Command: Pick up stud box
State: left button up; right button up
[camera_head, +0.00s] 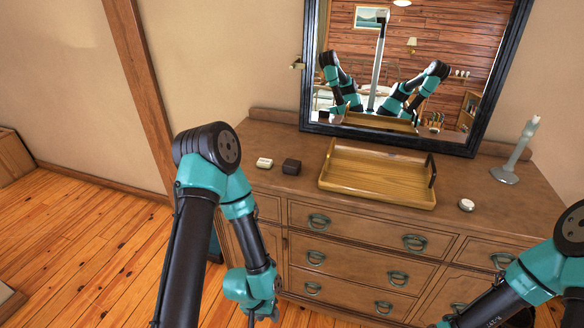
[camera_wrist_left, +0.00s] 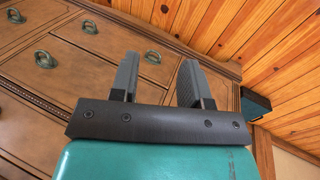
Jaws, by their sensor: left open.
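A small dark brown box (camera_head: 291,167), which looks like the stud box, sits on the dresser top near its left end. A small cream-coloured item (camera_head: 264,163) lies just left of it. My left gripper (camera_head: 265,316) is low in front of the dresser, well below and apart from the box. In the left wrist view, my left gripper (camera_wrist_left: 157,72) is open and empty, with dresser drawers and floorboards beyond it. The box is not visible in that view. My right arm enters at the lower right, with its gripper out of frame.
A wooden tray (camera_head: 375,188) with dark handles stands right of the box. A small round white item (camera_head: 466,205) and a candlestick (camera_head: 510,165) are further right. A black-framed mirror (camera_head: 385,138) rises behind. The dresser's front edge and drawer handles face my arms.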

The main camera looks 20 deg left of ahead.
pick_arm(q)
jog(key=o, duration=0.8)
jog(key=shift+c, duration=0.2)
